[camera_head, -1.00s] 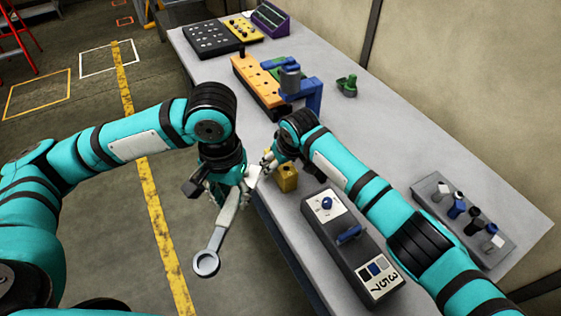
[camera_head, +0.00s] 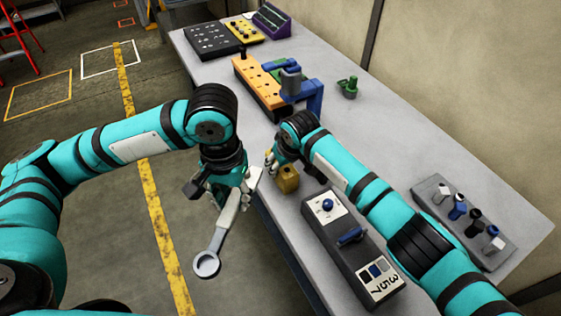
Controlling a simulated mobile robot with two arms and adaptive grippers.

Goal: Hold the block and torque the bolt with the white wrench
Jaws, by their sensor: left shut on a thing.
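The white wrench (camera_head: 221,236) hangs from my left gripper (camera_head: 227,199), which is shut on it off the table's left edge, over the floor. Its ring end points down. A yellow-brown block (camera_head: 288,180) sits on the table near its left edge. My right gripper (camera_head: 272,165) is beside the block's upper left side; whether its fingers touch the block or are open or shut, I cannot tell. I cannot make out for certain which part is the bolt.
An orange holed block (camera_head: 260,87) and a blue bracket (camera_head: 316,96) stand farther back. A grey tool rack (camera_head: 431,189) is at the right. Bare table lies at the far right.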

